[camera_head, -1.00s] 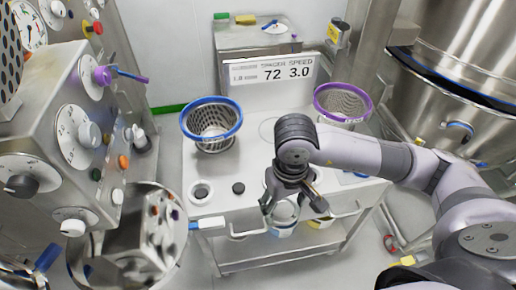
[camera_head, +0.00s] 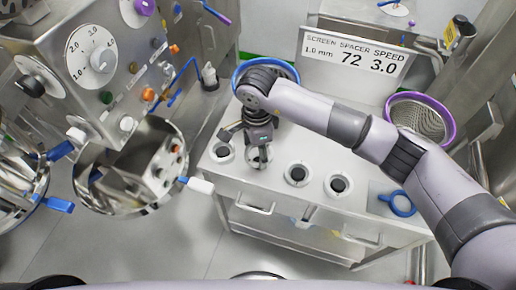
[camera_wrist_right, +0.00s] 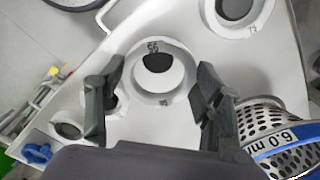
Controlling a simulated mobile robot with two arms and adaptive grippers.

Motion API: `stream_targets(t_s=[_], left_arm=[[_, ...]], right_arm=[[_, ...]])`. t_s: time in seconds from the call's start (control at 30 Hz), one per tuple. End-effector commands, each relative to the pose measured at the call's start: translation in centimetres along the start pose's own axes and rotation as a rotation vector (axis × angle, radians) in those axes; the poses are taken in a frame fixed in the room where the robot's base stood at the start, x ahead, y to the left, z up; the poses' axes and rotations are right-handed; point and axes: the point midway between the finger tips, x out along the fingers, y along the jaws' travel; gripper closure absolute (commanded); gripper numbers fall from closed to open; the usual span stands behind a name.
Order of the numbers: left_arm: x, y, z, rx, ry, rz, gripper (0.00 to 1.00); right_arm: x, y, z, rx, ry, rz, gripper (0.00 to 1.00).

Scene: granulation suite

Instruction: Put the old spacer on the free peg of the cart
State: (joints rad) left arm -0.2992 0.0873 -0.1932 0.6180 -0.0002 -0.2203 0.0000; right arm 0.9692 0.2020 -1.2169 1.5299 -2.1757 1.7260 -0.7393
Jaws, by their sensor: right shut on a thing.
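My right gripper (camera_head: 258,152) is shut on a pale ring-shaped spacer (camera_wrist_right: 177,96) at the left part of the cart (camera_head: 278,198). In the right wrist view, its two fingers (camera_wrist_right: 157,100) stand on either side of this spacer. The dark top of a peg (camera_wrist_right: 157,60) shows through the spacer's hole, off centre. I cannot tell whether the spacer is around the peg or above it. Other spacers sit around pegs, one on the left (camera_head: 213,153) and two on the right (camera_head: 287,177) (camera_head: 329,189). My left gripper is not in view.
A blue-rimmed basket (camera_head: 236,76) stands behind my right arm, and a purple-rimmed one (camera_head: 452,104) at the back right. A sign (camera_head: 354,52) reads screen 1.0 mm, spacer 72, speed 3.0. A dial panel (camera_head: 100,65) is left.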

Motion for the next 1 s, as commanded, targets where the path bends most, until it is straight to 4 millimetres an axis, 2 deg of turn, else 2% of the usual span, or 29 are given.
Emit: stream_targets(t_s=[0.37,0.6,1.0], left_arm=[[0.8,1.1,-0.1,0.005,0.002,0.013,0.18],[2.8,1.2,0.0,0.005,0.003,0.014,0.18],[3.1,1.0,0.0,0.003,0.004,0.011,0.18]], right_arm=[[2.0,0.1,-0.1,0.001,0.000,0.001,0.69],[3.9,0.0,-0.1,0.000,0.001,0.000,0.69],[4.3,0.0,-0.1,0.000,0.000,0.000,0.69]])
